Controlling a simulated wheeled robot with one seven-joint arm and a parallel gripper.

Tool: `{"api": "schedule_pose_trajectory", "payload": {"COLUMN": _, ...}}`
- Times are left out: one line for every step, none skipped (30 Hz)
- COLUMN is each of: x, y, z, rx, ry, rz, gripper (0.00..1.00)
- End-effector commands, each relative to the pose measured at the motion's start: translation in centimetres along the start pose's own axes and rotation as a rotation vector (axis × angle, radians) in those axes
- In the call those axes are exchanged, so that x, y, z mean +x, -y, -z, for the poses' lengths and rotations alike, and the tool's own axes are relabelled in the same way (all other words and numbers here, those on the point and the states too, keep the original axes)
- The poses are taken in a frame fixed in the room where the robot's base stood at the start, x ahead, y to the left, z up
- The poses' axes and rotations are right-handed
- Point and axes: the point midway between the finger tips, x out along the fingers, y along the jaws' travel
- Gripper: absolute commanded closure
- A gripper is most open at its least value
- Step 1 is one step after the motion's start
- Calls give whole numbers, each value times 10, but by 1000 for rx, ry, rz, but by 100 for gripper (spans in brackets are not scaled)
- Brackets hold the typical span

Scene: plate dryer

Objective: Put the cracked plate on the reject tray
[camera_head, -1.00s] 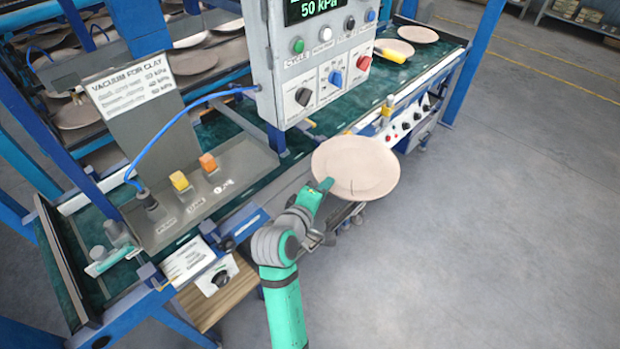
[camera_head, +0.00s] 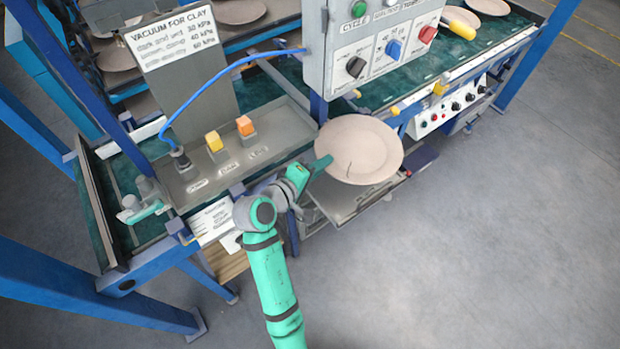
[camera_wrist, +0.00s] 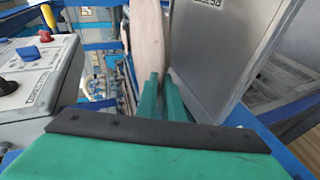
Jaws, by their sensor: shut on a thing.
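A pale clay-coloured plate (camera_head: 360,148) with a short dark crack near its lower left part is in the head view. My gripper (camera_head: 322,163) is shut on its left edge and holds it out in the air. In the wrist view the plate (camera_wrist: 149,40) shows nearly edge-on between the green fingers (camera_wrist: 161,98). Below the plate in the head view is a grey metal tray (camera_head: 345,203) at the machine's front, partly hidden by the plate. I cannot read a label on it.
A control box (camera_head: 375,55) with knobs hangs just behind the plate. A grey panel with coloured blocks (camera_head: 245,127) and a blue hose (camera_head: 225,82) lies to the left. Other plates (camera_head: 465,18) rest on the green belt. Open floor (camera_head: 500,260) lies to the right.

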Motion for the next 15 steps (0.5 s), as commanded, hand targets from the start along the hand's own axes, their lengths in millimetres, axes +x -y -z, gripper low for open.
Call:
{"api": "schedule_pose_trajectory", "payload": {"x": -2, "y": 8, "z": 5, "rx": -3, "ry": -4, "rz": -3, "gripper": 100}}
{"api": "schedule_pose_trajectory", "payload": {"x": -3, "y": 13, "z": 6, "rx": -2, "ry": -4, "rz": -3, "gripper": 100}}
{"api": "schedule_pose_trajectory", "payload": {"x": -4, "y": 18, "z": 8, "rx": -2, "ry": -3, "rz": -3, "gripper": 100}}
{"api": "schedule_pose_trajectory", "payload": {"x": -4, "y": 22, "z": 9, "rx": -1, "ry": -3, "rz": -3, "gripper": 100}}
{"api": "schedule_pose_trajectory", "payload": {"x": -5, "y": 25, "z": 9, "rx": -1, "ry": -2, "rz": -4, "gripper": 100}}
{"api": "schedule_pose_trajectory", "payload": {"x": -5, "y": 29, "z": 11, "rx": -1, "ry": -1, "rz": -4, "gripper": 100}}
{"api": "schedule_pose_trajectory", "payload": {"x": -6, "y": 31, "z": 12, "rx": 0, "ry": -2, "rz": -4, "gripper": 100}}
{"api": "schedule_pose_trajectory", "payload": {"x": -6, "y": 32, "z": 12, "rx": 1, "ry": -2, "rz": -4, "gripper": 100}}
{"api": "schedule_pose_trajectory", "payload": {"x": -7, "y": 34, "z": 13, "rx": 1, "ry": -3, "rz": -4, "gripper": 100}}
{"api": "schedule_pose_trajectory", "payload": {"x": -7, "y": 35, "z": 14, "rx": 1, "ry": -4, "rz": -4, "gripper": 100}}
{"api": "schedule_pose_trajectory", "payload": {"x": -8, "y": 37, "z": 15, "rx": 0, "ry": -5, "rz": -4, "gripper": 100}}
{"api": "schedule_pose_trajectory", "payload": {"x": -8, "y": 40, "z": 16, "rx": 0, "ry": -5, "rz": -4, "gripper": 100}}
{"api": "schedule_pose_trajectory", "payload": {"x": -9, "y": 43, "z": 17, "rx": -1, "ry": -6, "rz": -3, "gripper": 100}}
{"api": "schedule_pose_trajectory", "payload": {"x": -10, "y": 47, "z": 19, "rx": -2, "ry": -6, "rz": -3, "gripper": 100}}
{"api": "schedule_pose_trajectory", "payload": {"x": -9, "y": 52, "z": 18, "rx": -3, "ry": -5, "rz": -4, "gripper": 100}}
